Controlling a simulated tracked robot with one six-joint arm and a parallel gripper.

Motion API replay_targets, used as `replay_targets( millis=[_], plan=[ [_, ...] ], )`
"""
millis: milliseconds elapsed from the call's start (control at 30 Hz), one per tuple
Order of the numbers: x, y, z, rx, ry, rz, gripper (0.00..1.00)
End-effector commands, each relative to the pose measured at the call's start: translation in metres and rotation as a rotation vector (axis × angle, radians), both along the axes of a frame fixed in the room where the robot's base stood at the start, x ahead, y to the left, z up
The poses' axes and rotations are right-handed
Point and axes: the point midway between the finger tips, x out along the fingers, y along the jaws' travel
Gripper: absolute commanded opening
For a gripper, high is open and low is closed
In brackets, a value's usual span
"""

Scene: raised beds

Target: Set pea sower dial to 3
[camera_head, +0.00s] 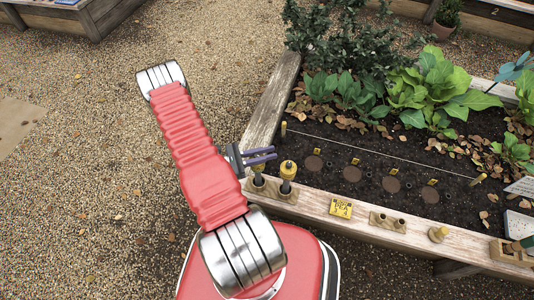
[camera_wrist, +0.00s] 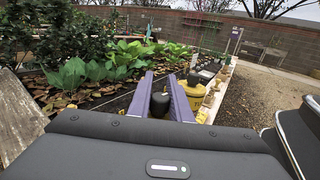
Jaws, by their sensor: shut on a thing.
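Two yellow-topped hand tools that look like sowers stand in holders on the near timber edge of the bed: a left one (camera_head: 258,168) and a right one (camera_head: 288,171). My gripper (camera_head: 272,154), with purple fingers, is at the top of the left one and partly covers it. In the wrist view, the fingers (camera_wrist: 160,95) are shut on a dark rounded knob (camera_wrist: 160,104) between them. A yellow tool (camera_wrist: 195,88) stands just right of the fingers. I cannot read any dial setting, nor tell which tool is the pea sower.
A yellow sign (camera_head: 340,207) on the timber seems to read "PEA" with a number below. The soil has several round brown patches and yellow tags. Gravel (camera_head: 90,180) lies clear at left.

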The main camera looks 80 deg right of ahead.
Motion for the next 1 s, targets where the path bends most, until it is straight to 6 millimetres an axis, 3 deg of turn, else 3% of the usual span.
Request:
replay_targets(
  millis=[467, 1000],
  plan=[
    [-0.002, 0.003, 0.0, -0.001, -0.002, -0.107, 0.0],
    [-0.005, 0.019, -0.001, -0.001, -0.004, -0.524, 0.0]
  ],
)
